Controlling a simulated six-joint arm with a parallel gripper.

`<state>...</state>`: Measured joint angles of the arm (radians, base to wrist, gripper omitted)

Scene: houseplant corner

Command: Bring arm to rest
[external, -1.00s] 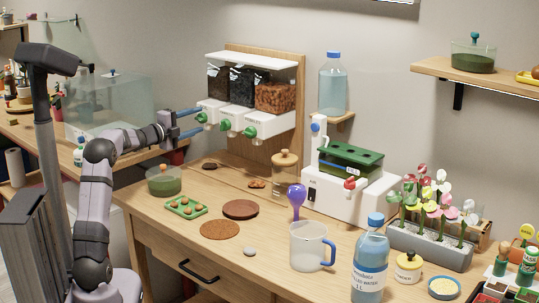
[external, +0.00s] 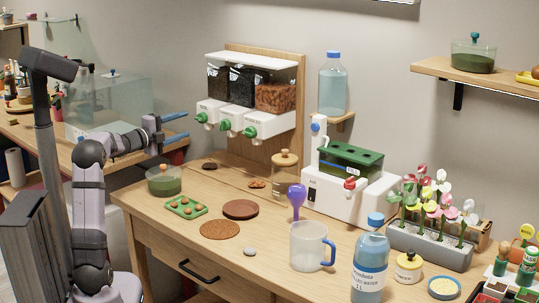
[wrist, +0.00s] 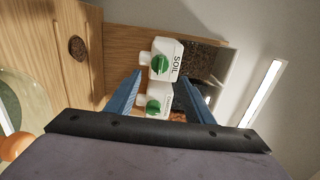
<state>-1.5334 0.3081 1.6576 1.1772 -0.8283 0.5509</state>
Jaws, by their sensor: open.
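My gripper (external: 176,127) is open and empty at the left of the external view. Its two blue fingers are apart and point right, held in the air left of the wall dispenser (external: 252,62). The dispenser has white outlets with green knobs. In the wrist view my gripper (wrist: 161,88) frames the outlet labelled SOIL (wrist: 165,62) and a second outlet (wrist: 156,104), both some way beyond the fingertips. Nothing is between the fingers.
Below my gripper, the wooden table (external: 152,213) holds a green-filled glass bowl (external: 165,183), a green tray (external: 174,205), and a brown saucer (external: 240,209). A clear jug (external: 306,247) and a water bottle (external: 371,265) stand at the front. The air around my gripper is free.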

